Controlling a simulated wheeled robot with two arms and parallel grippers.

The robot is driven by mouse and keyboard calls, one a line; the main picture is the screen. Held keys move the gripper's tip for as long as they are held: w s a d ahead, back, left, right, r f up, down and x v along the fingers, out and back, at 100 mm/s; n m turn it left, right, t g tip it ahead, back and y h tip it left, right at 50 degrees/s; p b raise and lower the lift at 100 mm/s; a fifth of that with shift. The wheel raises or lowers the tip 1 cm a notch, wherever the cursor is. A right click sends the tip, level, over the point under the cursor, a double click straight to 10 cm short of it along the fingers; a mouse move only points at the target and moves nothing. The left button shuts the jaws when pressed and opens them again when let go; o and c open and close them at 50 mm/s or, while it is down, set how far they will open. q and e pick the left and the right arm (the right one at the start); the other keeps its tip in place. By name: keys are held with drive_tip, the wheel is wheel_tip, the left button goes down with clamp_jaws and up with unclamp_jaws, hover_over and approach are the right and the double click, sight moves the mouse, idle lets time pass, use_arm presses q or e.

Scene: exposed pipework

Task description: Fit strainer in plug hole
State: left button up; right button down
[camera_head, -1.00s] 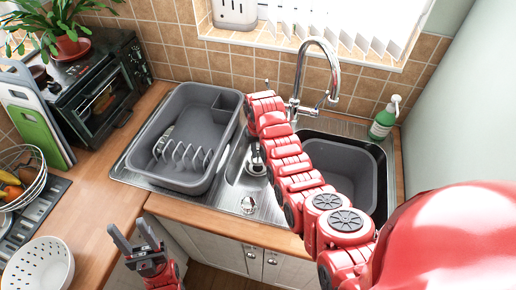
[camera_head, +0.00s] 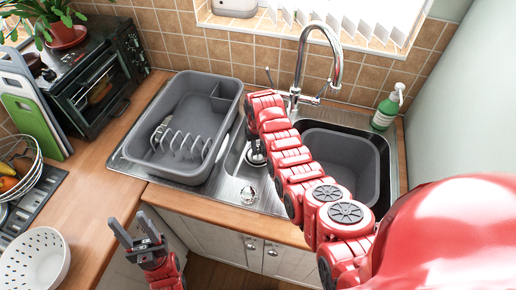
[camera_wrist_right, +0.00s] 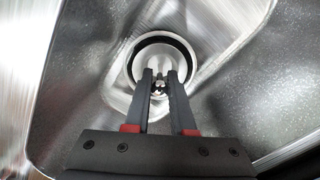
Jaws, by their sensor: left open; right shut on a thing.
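My right gripper (camera_wrist_right: 160,78) is shut on the small metal strainer (camera_wrist_right: 158,88), mostly hidden between the fingertips. In the wrist view it points down at the round plug hole (camera_wrist_right: 133,62), a dark ring in the steel basin. The fingertips overlap the ring; I cannot tell whether the strainer is seated. In the head view, my right gripper (camera_head: 256,150) reaches down into the narrow small basin (camera_head: 236,165), between the grey rack and the main bowl. My left gripper (camera_head: 130,222) is open and empty, low in front of the counter.
A grey dish rack (camera_head: 212,135) stands left of the small basin. A grey tub (camera_head: 345,155) sits in the main bowl on the right. The tall chrome tap (camera_head: 298,70) rises behind. A shiny round fitting (camera_head: 248,195) is at the sink's front. A soap bottle (camera_head: 385,112) stands back right.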

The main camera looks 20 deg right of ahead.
drive_tip(key=c, duration=0.7)
unclamp_jaws()
drive_tip(key=shift+w+r, duration=0.1)
drive_tip(key=shift+r, duration=0.35)
wheel_tip(320, 180, up, 4)
drive_tip(key=shift+r+b, duration=0.2)
drive_tip(key=shift+b, duration=0.9)
wheel_tip(320, 180, up, 12)
drive_tip(key=p, duration=0.9)
